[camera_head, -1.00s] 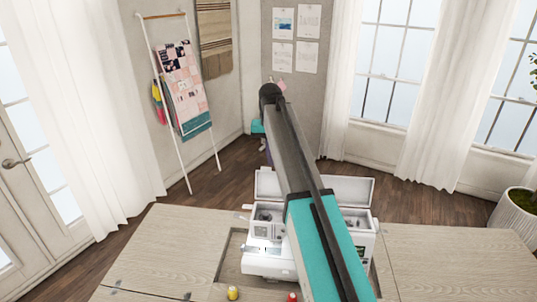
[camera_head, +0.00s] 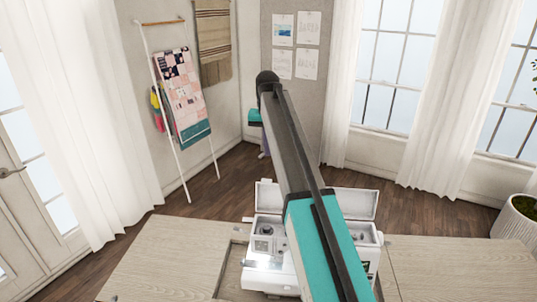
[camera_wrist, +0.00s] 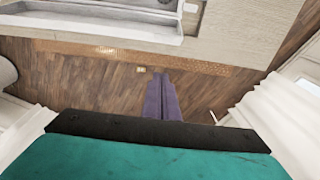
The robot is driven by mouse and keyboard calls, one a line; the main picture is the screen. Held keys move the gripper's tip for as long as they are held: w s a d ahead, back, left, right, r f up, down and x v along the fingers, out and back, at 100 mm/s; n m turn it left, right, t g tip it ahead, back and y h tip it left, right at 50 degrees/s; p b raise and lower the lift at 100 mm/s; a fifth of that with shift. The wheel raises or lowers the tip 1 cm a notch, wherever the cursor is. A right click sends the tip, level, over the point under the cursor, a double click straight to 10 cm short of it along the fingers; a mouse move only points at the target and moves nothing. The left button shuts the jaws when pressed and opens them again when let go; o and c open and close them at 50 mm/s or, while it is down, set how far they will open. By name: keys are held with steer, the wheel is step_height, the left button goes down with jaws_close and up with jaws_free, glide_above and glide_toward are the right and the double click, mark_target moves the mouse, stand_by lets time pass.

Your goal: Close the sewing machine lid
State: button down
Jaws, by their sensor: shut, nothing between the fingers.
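The white sewing machine (camera_head: 262,247) sits in the opening of the wooden cabinet, partly hidden behind my arm. Its lid (camera_head: 350,203) stands open, raised along the machine's far side, with my arm crossing in front of its middle. In the wrist view the light grey lid (camera_wrist: 95,30) shows at the top left. My gripper (camera_wrist: 163,76) has its two purple fingers shut together, with nothing between them. They appear over the wood floor, apart from the lid. In the head view only a small part of the gripper shows beyond the machine, left of my arm.
The wooden cabinet top (camera_head: 170,255) spreads to both sides of the machine. A white ladder rack (camera_head: 172,125) with quilts stands at the back left. Curtains (camera_head: 445,110) and windows line the right. A potted plant (camera_head: 518,218) stands at the right edge. Open floor lies behind the cabinet.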

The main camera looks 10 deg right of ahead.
steer(key=shift+s+a+f, duration=0.15)
steer(key=shift+s+f, duration=0.35)
steer(key=shift+f, duration=0.85)
steer(key=shift+s+a+f, duration=0.2)
steer(key=shift+s+f, duration=0.3)
steer(key=shift+f, duration=0.85)
steer(key=shift+s+a+f, duration=0.15)
steer(key=shift+s+f, duration=0.35)
steer(key=shift+f, duration=0.85)
steer(key=shift+s, duration=0.15)
